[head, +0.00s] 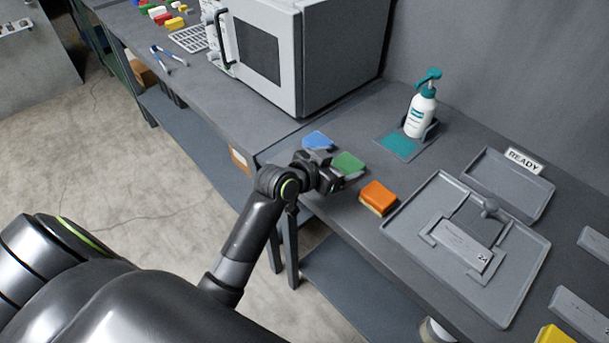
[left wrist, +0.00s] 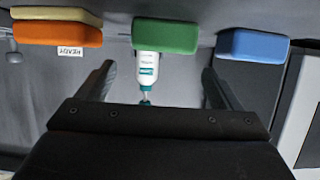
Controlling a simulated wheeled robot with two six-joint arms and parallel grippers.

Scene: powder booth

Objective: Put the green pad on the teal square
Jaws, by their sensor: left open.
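The green pad (head: 349,162) lies on the grey bench, with part of it hidden behind my left gripper (head: 338,178) in the head view. The left gripper is open and empty at the near side of the pad. In the left wrist view, the green pad (left wrist: 166,36) shows just beyond and between the two spread fingers (left wrist: 158,84). The teal square (head: 397,146) lies flat on the bench behind and to the right of the pad, with nothing on its visible part. My right gripper is not in view.
A blue pad (head: 317,140) and an orange sponge (head: 378,198) flank the green pad. A spray bottle (head: 420,112) stands just behind the teal square. A white microwave-like box (head: 330,60) stands at the back; a grey tray (head: 525,270) with a fixture lies right.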

